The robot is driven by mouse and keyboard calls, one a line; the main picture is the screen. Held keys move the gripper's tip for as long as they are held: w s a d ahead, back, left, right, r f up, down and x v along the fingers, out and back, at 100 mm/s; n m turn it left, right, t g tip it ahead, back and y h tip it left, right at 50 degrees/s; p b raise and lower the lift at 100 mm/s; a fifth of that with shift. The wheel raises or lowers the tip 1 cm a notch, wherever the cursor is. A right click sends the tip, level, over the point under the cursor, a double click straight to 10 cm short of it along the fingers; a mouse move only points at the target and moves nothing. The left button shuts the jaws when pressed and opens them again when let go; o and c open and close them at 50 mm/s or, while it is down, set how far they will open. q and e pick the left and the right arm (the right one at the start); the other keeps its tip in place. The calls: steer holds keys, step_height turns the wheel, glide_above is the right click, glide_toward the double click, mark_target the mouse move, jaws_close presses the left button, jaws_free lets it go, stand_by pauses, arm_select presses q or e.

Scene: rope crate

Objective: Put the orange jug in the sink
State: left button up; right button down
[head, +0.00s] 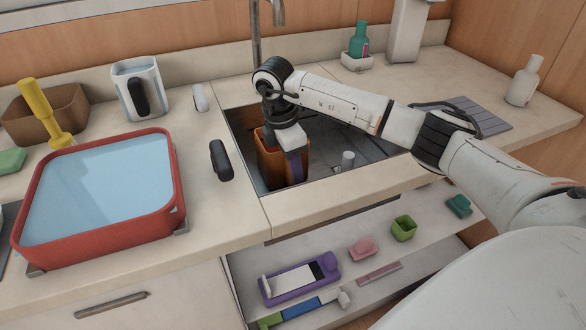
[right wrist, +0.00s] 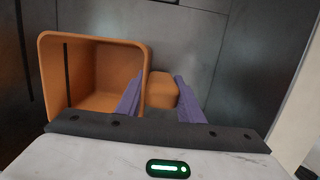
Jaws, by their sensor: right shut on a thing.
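The orange jug (head: 268,160) is down inside the sink (head: 345,165), near its left side. In the right wrist view the jug (right wrist: 92,55) shows its open mouth, and its handle (right wrist: 162,92) lies between the two purple fingers. My right gripper (head: 296,168) reaches down into the sink and is shut on the jug's handle; it also shows in the right wrist view (right wrist: 158,98). The head view does not show whether the jug touches the sink floor. My left gripper is not in view.
A red basin of water (head: 178,190) stands on the left counter, with a black handle-like item (head: 221,160) beside it. The tap (head: 255,35) rises behind the sink. A small white cylinder (head: 348,158) is in the sink. An open drawer (head: 430,225) with several items is below.

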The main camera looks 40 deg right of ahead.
steer(key=shift+f, duration=0.3)
steer(key=c, duration=1.1)
jaws_free()
steer(key=r, duration=0.3)
steer(key=a+r, duration=0.1)
steer(key=r, duration=0.6)
steer(key=shift+w+a+r, duration=0.15)
steer(key=shift+w+a, duration=0.05)
steer(key=shift+a, duration=0.1)
